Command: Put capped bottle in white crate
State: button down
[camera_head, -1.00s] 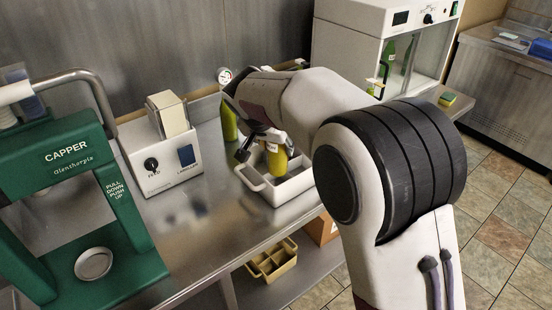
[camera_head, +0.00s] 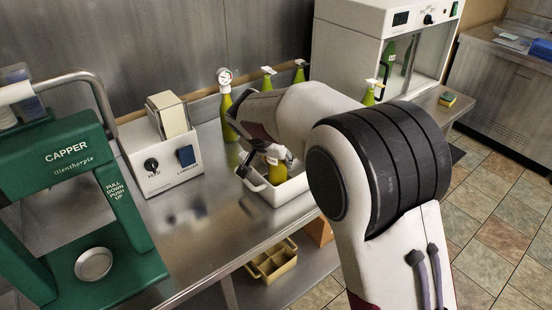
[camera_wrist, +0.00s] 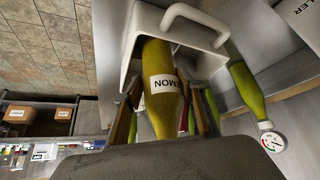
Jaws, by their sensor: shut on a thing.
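The white crate (camera_head: 256,184) stands on the steel counter, and it also shows in the wrist view (camera_wrist: 128,48). A yellow-green bottle (camera_head: 277,172) with a white label is low inside the crate, partly hidden by the crate wall and my gripper. The bottle's cap is hidden behind the gripper body. I cannot tell whether its base touches the crate floor.
A green bottle with a gauge (camera_head: 229,108) stands just behind the crate. More bottles with white tops (camera_head: 267,82) stand along the wall. The labeller (camera_head: 163,158) and green capper (camera_head: 80,190) are to the left. A white cabinet (camera_head: 375,45) stands at the back right.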

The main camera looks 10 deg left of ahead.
jog(key=shift+f, duration=0.5)
dwell(0.4)
jog(key=c, duration=1.2)
grip_release()
jog(key=shift+f, duration=0.1)
jog(key=shift+c, duration=0.2)
jog(key=shift+r, duration=0.2)
jog(key=v, duration=1.2)
jog(key=shift+r, duration=0.45)
